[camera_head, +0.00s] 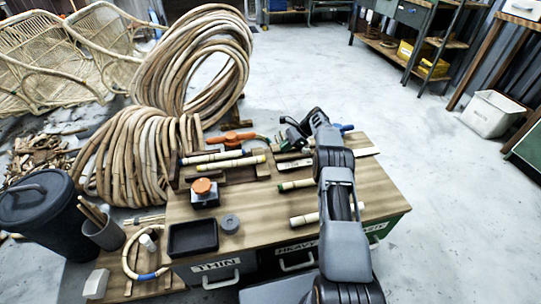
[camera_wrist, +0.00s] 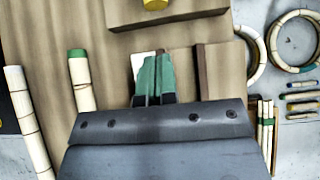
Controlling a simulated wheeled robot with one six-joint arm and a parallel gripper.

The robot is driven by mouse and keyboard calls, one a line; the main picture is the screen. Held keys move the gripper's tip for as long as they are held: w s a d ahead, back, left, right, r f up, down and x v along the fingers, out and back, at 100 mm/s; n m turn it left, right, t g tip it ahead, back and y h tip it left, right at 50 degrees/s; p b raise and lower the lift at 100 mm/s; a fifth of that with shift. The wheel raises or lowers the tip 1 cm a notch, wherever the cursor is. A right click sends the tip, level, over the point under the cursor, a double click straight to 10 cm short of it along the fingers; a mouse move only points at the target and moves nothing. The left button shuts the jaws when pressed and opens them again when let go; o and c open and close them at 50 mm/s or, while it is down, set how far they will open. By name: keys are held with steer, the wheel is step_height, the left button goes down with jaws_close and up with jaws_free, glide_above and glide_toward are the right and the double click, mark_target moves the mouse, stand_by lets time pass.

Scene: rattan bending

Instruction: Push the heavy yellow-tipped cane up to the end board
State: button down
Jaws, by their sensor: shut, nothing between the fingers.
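In the wrist view only the yellow tip (camera_wrist: 155,4) shows, at the top edge over a brown wooden block (camera_wrist: 180,13). My gripper (camera_head: 284,145) is right of the yellow tip and apart from it. In the wrist view its green fingers (camera_wrist: 152,75) are together and empty, over the bench. A wooden board (camera_wrist: 222,72) lies just right of the fingers. I cannot tell which wooden piece is the end board.
Large cane coils (camera_head: 140,150) stand left of the bench.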

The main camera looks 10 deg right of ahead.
mark_target(258, 159)
steer(key=a, duration=0.1)
steer(key=a+f+b, duration=0.1)
steer(key=a, duration=0.1)
steer(key=a+f, duration=0.1)
steer(key=shift+a+f, duration=0.25)
steer(key=shift+a, duration=0.05)
steer(key=shift+a+b, duration=0.4)
steer(key=shift+a, duration=0.5)
steer(key=shift+r, duration=0.1)
